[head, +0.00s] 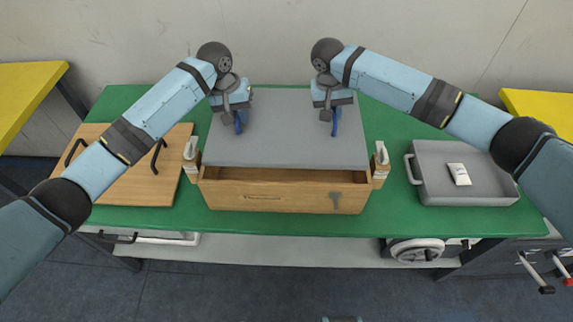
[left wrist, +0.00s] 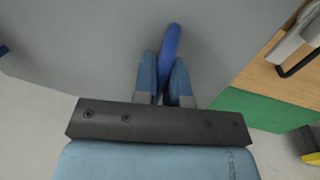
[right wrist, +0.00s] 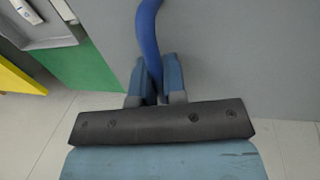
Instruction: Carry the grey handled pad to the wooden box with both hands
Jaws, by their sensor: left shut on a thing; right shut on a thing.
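The grey pad (head: 285,135) is a wide flat board with two blue handles. In the head view it is over the wooden box (head: 290,198) and hides most of its top; the open front part shows below the pad's near edge. I cannot tell whether the pad touches the box. My left gripper (head: 238,118) is shut on the left blue handle (left wrist: 170,45). My right gripper (head: 333,115) is shut on the right blue handle (right wrist: 148,35). The pad's surface also shows in the left wrist view (left wrist: 90,45) and the right wrist view (right wrist: 240,55).
White clamp-like parts (head: 192,158) (head: 380,160) stand at both sides of the box. A wooden board with black handles (head: 115,185) lies left on the green table (head: 285,222). A grey tray (head: 430,185) with a white packet (head: 459,174) lies right.

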